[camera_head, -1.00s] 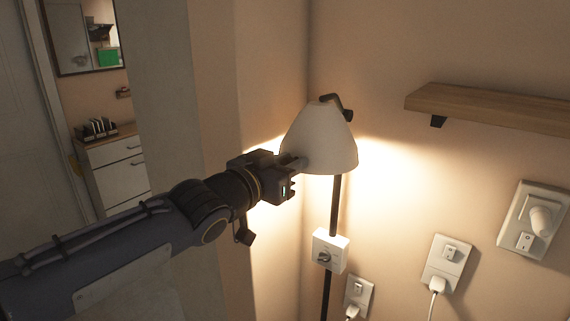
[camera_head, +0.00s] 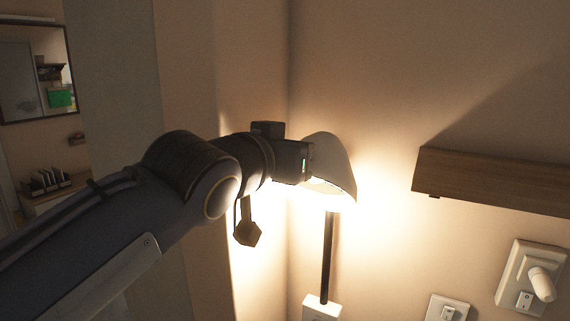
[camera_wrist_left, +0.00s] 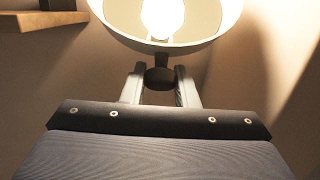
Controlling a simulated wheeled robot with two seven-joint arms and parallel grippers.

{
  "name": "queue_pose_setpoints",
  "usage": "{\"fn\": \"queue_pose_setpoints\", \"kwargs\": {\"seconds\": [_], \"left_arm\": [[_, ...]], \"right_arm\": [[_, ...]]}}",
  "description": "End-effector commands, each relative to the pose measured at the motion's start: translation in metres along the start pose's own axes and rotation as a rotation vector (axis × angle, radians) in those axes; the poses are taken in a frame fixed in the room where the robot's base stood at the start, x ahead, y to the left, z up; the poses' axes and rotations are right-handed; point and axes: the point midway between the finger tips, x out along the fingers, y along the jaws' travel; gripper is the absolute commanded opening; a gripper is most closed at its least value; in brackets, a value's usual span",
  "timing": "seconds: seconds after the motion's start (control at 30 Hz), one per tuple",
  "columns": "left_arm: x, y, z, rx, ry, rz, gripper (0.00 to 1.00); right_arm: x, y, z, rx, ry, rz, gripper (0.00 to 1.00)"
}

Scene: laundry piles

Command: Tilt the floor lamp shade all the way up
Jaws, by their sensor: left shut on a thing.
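A dark round knob (camera_wrist_left: 159,77) sits at the rim's near edge. My left gripper (camera_wrist_left: 160,82) has its fingers around this knob and is shut on it. In the head view the left gripper (camera_head: 308,172) covers the shade's left side; its fingertips and the knob are hidden. My right gripper is not in view.
A wooden shelf (camera_head: 490,180) juts from the wall on the right. A white box (camera_head: 320,308) is on the pole. Wall switches and a socket (camera_head: 530,280) are at lower right. A wall corner is close behind the lamp.

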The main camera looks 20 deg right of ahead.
Motion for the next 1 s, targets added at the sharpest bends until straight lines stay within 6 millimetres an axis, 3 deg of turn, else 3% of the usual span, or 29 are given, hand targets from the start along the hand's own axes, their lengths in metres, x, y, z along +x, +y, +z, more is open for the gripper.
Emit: {"fn": "queue_pose_setpoints", "kwargs": {"seconds": [0.03, 0.3, 1.0], "left_arm": [[0.002, 0.000, -0.017, 0.000, 0.006, 0.001, 0.00], [0.018, 0.000, -0.044, -0.002, -0.039, 0.001, 0.00], [0.029, 0.000, -0.053, 0.000, -0.127, 0.000, 0.00]], "right_arm": [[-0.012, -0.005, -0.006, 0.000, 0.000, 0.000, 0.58], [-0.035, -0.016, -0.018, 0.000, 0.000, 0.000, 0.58], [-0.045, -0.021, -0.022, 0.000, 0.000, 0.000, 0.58]]}}
